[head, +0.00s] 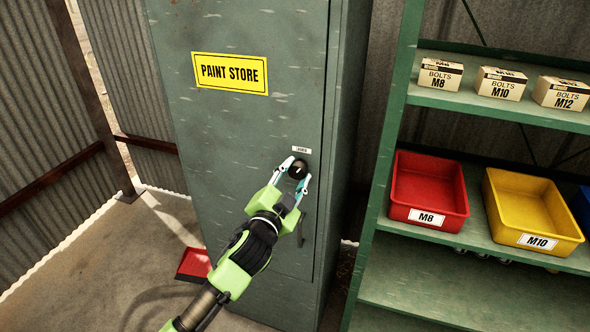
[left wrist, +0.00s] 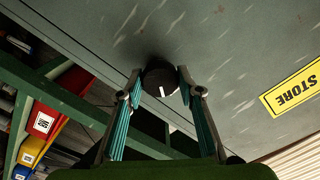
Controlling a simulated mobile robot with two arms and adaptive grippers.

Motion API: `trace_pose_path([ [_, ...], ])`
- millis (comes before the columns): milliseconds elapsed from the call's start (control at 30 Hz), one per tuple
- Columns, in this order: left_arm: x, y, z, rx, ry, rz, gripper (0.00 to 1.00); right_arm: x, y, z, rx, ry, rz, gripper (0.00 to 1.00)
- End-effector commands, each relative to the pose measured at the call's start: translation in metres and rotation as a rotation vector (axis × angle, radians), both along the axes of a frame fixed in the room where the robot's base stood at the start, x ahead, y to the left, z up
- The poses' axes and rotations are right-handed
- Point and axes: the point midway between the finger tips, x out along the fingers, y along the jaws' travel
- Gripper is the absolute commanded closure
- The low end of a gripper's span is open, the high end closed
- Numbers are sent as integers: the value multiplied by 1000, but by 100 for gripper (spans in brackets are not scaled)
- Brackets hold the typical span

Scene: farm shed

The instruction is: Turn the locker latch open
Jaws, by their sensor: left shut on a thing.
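The green-grey locker (head: 230,140) stands upright in the head view with its door closed. Its latch is a round black knob (head: 298,169) near the door's right edge, under a small white label (head: 302,150). My left gripper (head: 298,172) is shut on the knob, one finger on each side. The left wrist view shows the knob (left wrist: 160,78) between the fingertips, with a short white mark on its face. A dark door handle (head: 301,230) is partly hidden behind the gripper. My right gripper is out of view.
A yellow "PAINT STORE" sign (head: 230,73) is on the door. To the right, a green shelf (head: 450,284) holds a red bin (head: 429,215), a yellow bin (head: 536,241) and bolt boxes (head: 440,74). A red object (head: 193,264) lies on the floor at the locker's left.

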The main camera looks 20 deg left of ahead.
Motion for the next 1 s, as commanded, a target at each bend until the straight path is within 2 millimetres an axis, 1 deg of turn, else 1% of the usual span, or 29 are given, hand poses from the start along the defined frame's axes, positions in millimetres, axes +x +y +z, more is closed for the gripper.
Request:
trace_pose_path([
  [33,0,0,2,45,-1,-1,88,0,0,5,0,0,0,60],
  [600,0,0,2,584,-19,-1,88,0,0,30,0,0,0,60],
  [800,0,0,2,745,-25,-2,88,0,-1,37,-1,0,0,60],
  [1000,0,0,1,867,-29,-1,88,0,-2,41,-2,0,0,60],
])
